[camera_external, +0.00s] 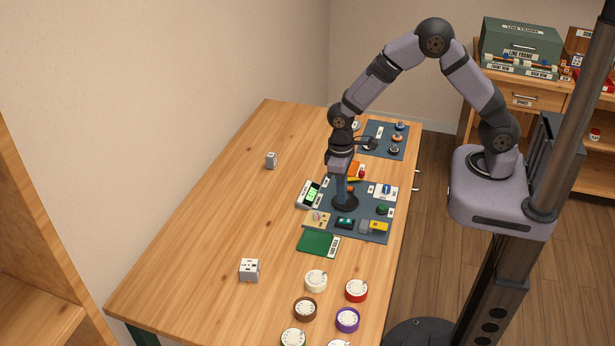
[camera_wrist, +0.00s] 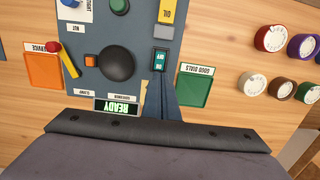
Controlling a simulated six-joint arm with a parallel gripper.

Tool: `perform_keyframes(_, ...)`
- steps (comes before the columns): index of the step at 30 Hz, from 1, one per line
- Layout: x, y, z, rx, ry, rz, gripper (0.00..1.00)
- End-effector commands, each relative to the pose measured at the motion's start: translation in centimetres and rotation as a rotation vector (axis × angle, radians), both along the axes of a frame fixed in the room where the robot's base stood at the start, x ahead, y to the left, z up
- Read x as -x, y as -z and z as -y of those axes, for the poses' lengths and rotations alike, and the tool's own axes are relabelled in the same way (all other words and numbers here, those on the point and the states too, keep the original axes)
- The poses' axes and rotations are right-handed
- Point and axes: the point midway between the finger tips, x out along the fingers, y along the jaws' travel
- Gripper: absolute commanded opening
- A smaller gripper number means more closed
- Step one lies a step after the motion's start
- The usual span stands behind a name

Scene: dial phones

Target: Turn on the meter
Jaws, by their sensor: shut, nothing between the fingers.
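The meter's display (camera_wrist: 116,106) is lit green and reads READY, upside down in the wrist view. It also shows lit in the external view (camera_external: 311,194), at the left edge of the dark panel (camera_external: 375,212). A dark green rocker switch (camera_wrist: 160,60) marked ON and OFF sits on the panel; which side is pressed is unclear. My gripper (camera_wrist: 160,82) is shut and empty, its fingertips appearing just beside the switch's near end in the wrist view. I cannot tell whether they touch it. In the external view my gripper (camera_external: 341,195) points down over the panel.
A black round dome (camera_wrist: 115,60), an orange button (camera_wrist: 90,61) and a green button (camera_wrist: 119,5) are on the panel. A green GOOD DIALS tray (camera_wrist: 195,90) and an orange SERVICE tray (camera_wrist: 44,71) flank it. Several dials, including a red one (camera_external: 356,290), stand nearby. The table's left is mostly clear.

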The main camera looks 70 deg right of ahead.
Motion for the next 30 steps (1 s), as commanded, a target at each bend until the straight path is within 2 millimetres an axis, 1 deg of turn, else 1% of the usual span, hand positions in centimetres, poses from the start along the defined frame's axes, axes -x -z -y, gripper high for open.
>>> perform_keyframes(1,-0.3,-0.7,0.0,-0.001,0.0,0.008,0.0)
perform_keyframes(6,-0.5,-3.5,0.0,-0.001,0.0,0.009,0.0)
perform_keyframes(12,-0.5,-5.8,0.0,0.0,0.0,0.006,0.0)
perform_keyframes(18,-0.5,-6.6,0.0,0.0,0.0,0.004,0.0)
perform_keyframes(30,-0.5,-6.6,0.0,0.0,0.0,0.004,0.0)
